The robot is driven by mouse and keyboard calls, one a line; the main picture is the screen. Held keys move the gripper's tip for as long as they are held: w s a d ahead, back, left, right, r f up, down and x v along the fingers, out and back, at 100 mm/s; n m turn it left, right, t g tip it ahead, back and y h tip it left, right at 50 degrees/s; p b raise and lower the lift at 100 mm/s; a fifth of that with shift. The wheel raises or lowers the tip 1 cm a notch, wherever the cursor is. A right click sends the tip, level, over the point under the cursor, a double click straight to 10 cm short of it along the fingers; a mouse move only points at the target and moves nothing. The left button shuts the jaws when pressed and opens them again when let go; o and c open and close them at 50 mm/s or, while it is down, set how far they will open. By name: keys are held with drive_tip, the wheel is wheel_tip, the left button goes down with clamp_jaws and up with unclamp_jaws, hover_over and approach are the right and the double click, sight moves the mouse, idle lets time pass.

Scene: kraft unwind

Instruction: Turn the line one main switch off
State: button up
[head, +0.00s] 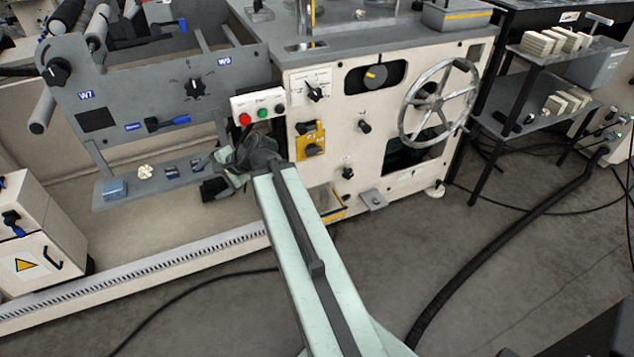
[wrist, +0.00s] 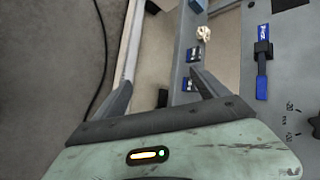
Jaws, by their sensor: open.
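A white cabinet at the far left carries another dark handle with blue (head: 12,220). No readable label shows which is the line one main switch. My gripper (head: 222,172) is at the end of my pale green arm, left of the yellow panel and in front of the grey shelf. In the wrist view my gripper (wrist: 163,82) is open, with nothing between its fingers. Neither candidate switch shows in the wrist view.
A box with red and green buttons (head: 260,109) is above my gripper. The grey shelf (head: 120,198) holds small blue and white items; it also shows in the wrist view (wrist: 186,55). A handwheel (head: 438,104) is at right. A thick black cable (head: 480,255) crosses the floor.

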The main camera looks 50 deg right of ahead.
drive_tip(key=d+f+m+t+h+b, duration=0.1)
drive_tip(key=d+f+m+t+b, duration=0.1)
drive_tip(key=d+f+m+b, duration=0.3)
drive_tip(key=d+f+m+t+h+b, duration=0.1)
drive_tip(key=d+m+t+b, duration=0.1)
drive_tip(key=d+b, duration=0.35)
drive_tip(key=d+f+m+t+h+b, duration=0.1)
drive_tip(key=d+f+m+t+b, duration=0.2)
drive_tip(key=d, duration=0.5)
drive_tip(key=m+h+b, duration=0.8)
drive_tip(key=m+b, duration=0.3)
drive_tip(key=m, duration=0.4)
approach(315, 154)
drive_tip(key=x, duration=0.2)
drive_tip(key=shift+t, duration=0.4)
drive_tip(key=x, duration=0.7)
drive_tip(key=shift+w+d+f, duration=0.15)
drive_tip(key=shift+w+d, duration=0.05)
drive_tip(key=shift+c, duration=0.3)
drive_tip(key=c, duration=1.3)
